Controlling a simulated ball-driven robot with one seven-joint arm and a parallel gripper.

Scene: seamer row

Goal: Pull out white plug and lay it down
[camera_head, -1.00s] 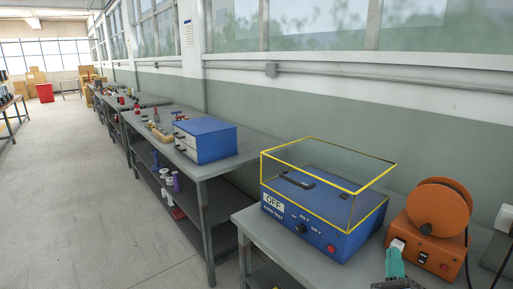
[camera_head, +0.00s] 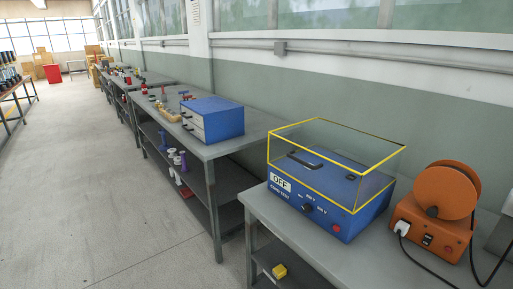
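The white plug (camera_head: 404,229) is at the front left of the orange cable reel unit (camera_head: 433,226). It appears to sit against the unit's front face, but I cannot tell how deep it is in. A black cable runs from it down along the bench toward the lower right. My gripper is out of view.
The grey bench (camera_head: 298,237) has bare room in front of the blue test box (camera_head: 325,208), which has a yellow-edged clear cover and an OFF sign. A second black cable hangs at the reel's right. A yellow block (camera_head: 279,271) lies on the shelf below.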

